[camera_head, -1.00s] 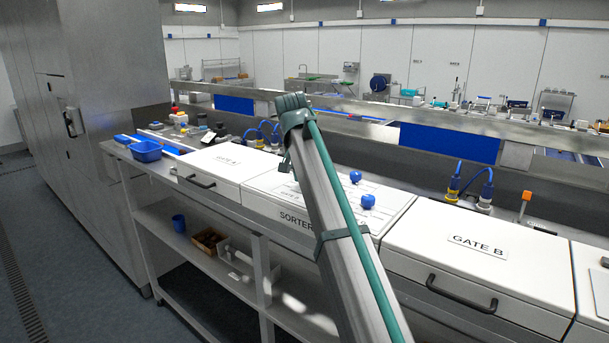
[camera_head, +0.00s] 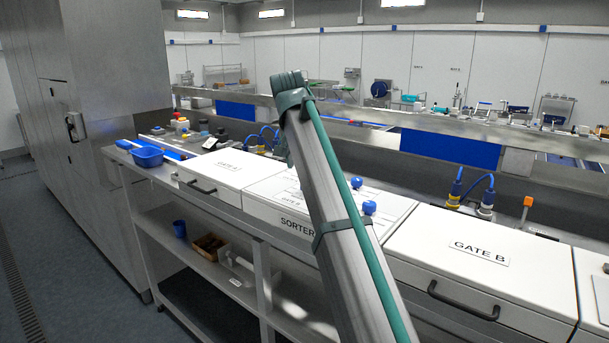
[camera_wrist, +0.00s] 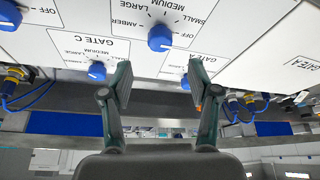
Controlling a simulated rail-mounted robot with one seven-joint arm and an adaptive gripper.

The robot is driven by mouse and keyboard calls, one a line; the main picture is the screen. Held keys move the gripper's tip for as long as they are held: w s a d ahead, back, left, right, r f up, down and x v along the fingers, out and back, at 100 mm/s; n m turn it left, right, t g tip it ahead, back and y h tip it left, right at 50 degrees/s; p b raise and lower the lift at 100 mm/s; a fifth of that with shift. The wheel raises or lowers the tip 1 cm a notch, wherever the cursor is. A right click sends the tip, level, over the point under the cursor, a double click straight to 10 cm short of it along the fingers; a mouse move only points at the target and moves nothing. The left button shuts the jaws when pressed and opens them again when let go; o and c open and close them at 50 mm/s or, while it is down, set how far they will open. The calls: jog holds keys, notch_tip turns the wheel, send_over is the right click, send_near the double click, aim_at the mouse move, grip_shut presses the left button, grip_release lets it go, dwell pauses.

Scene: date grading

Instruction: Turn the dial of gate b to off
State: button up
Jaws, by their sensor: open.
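In the wrist view, which looks upside down, several blue dials stand on a white sorter panel printed with gate names. The nearest dial (camera_wrist: 160,38) has OFF, AMBER, LARGE, MEDIUM and SMALL around it. Another dial (camera_wrist: 97,70) is behind my left finger's side, and a third dial (camera_wrist: 185,82) is by the right finger. I cannot tell which belongs to gate b, nor its pointer setting. My gripper (camera_wrist: 162,78) is open and empty, apart from the nearest dial. In the head view two blue dials (camera_head: 357,182) (camera_head: 369,207) show beside my arm, which hides part of the panel.
A white lid marked GATE B (camera_head: 480,252) with a dark handle lies right of the panel. A lid marked GATE A (camera_head: 224,165) lies left. A blue tray (camera_head: 147,157) sits at the bench's left end. Blue cables (camera_head: 478,185) and a metal rail run behind.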

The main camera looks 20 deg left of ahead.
jog(key=v, duration=0.5)
dwell(0.3)
